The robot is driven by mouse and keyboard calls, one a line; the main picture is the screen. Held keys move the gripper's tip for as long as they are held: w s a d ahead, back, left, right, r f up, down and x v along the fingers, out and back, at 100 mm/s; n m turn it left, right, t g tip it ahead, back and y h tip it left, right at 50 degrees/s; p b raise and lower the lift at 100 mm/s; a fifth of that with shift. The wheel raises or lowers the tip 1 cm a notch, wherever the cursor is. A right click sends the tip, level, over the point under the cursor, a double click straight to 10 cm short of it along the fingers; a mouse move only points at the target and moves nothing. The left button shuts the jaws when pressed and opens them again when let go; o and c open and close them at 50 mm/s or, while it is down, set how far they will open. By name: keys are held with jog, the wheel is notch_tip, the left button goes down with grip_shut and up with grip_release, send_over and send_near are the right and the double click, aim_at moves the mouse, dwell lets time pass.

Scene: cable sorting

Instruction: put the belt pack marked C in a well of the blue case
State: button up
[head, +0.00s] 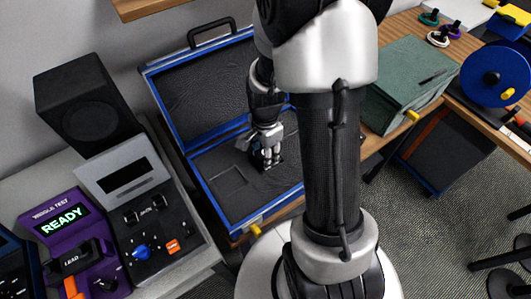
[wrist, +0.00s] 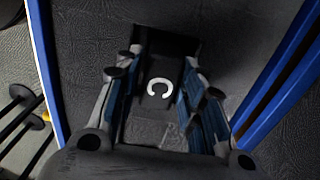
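The blue case (head: 219,209) lies open, its lid leaning back against the wall. My gripper (head: 268,158) points down into the right part of the case's dark foam. In the wrist view, the belt pack marked C (wrist: 160,101) is dark with a white letter and sits between the two fingers of my gripper (wrist: 162,88). It is at a dark rectangular well (wrist: 176,45). The fingers stand apart on either side of the pack. I cannot tell whether they press on it, or how deep it sits. The head view hides the pack behind my fingers.
A second, empty well (head: 230,180) is left of my gripper. A black speaker (head: 88,112), a grey test box (head: 150,225) and a purple tester (head: 72,225) reading READY stand to the left. A green box (head: 405,80) and a blue reel (head: 495,76) are at right.

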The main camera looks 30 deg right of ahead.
jog(key=s+a+r+n+t+p, duration=0.1)
jog(key=a+r+n, duration=0.1)
jog(key=r, duration=0.5)
jog(key=s+a+r+n+p, duration=0.1)
jog(key=r+n+p, duration=0.15)
jog(key=r, duration=0.55)
jog(key=s+a+r+n+t, duration=0.1)
jog(key=s+a+r+n, duration=0.1)
jog(key=r, duration=0.5)
jog(key=s+a+r+n+t, duration=0.2)
jog(key=s+a+r+n, duration=0.3)
jog(key=s+n, duration=0.4)
jog(key=shift+s+a+r+n+t, duration=0.35)
jog(key=shift+r+n, duration=0.55)
jog(key=shift+n, duration=0.15)
jog(key=shift+w, duration=0.1)
jog(key=shift+c, duration=0.3)
